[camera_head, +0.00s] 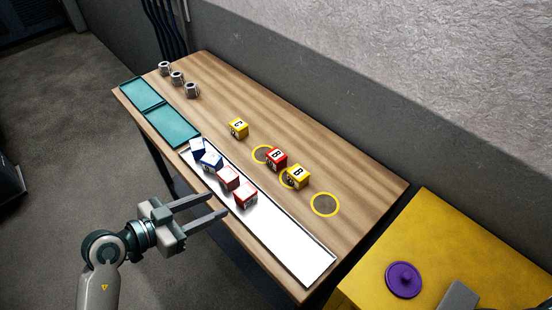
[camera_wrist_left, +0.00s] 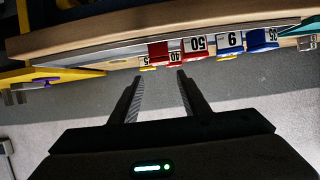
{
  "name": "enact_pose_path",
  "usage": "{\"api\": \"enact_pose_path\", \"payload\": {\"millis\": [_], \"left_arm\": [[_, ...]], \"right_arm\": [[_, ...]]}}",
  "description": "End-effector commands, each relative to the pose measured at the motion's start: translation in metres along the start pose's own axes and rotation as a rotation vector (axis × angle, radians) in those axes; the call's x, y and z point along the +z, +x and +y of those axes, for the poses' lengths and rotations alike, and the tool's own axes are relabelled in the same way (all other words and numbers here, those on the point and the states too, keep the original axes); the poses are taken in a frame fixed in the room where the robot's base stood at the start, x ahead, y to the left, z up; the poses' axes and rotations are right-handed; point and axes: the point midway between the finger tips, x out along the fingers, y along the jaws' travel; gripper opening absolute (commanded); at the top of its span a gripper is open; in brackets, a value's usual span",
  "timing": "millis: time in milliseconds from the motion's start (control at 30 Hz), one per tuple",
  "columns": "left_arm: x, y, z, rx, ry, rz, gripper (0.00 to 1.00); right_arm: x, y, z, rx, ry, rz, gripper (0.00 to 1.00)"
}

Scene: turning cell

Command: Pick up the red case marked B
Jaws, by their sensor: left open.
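The red case marked B (camera_head: 277,159) stands on the wooden table (camera_head: 350,170), between a yellow case marked C (camera_head: 238,128) and a yellow case marked B (camera_head: 297,177). My left gripper (camera_head: 222,203) is open and empty. It is in front of the table's near edge, with its fingers pointing towards the white tray, and the red case is farther back beyond that tray. In the left wrist view the open fingers (camera_wrist_left: 158,78) point at the table edge. I cannot make out the red case marked B there. My right gripper does not show.
A white tray (camera_head: 290,251) along the near edge holds red and blue cases (camera_head: 211,160). Teal trays (camera_head: 172,127) and several metal parts (camera_head: 177,78) are at the far left. Yellow rings (camera_head: 325,214) mark the table. A yellow surface (camera_head: 365,283) with a purple lidded thing (camera_head: 403,279) is at right.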

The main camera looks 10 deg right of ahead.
Motion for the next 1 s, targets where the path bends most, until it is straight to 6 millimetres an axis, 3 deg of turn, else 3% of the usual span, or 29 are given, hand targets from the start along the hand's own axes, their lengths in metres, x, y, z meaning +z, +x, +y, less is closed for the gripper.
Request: {"api": "enact_pose_path", "payload": {"millis": [333,467,567,667,767,867,900,967,1000], "left_arm": [[-0.014,0.013,-0.002,-0.03,0.037,0.28,0.42],[-0.01,0.012,-0.023,-0.156,0.017,0.434,0.42],[0.012,0.007,-0.051,-0.312,-0.025,0.498,0.42],[0.051,0.002,-0.078,-0.482,-0.081,0.49,0.42],[0.109,0.001,-0.099,-0.631,-0.148,0.412,0.42],[0.201,0.008,-0.104,-0.736,-0.229,0.255,0.42],[0.24,0.014,-0.101,-0.754,-0.259,0.185,0.42],[0.296,0.021,-0.091,-0.766,-0.296,0.086,0.42],[0.334,0.024,-0.081,-0.771,-0.321,0.018,0.42]], "right_arm": [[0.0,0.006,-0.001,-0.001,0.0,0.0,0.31],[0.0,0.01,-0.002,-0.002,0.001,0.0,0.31],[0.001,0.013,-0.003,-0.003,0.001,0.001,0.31],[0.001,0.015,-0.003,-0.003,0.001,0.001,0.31],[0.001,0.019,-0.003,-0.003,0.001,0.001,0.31],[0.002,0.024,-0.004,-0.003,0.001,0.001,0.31],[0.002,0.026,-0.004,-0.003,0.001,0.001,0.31],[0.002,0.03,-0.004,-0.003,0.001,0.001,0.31],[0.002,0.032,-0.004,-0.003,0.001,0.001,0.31]]}}
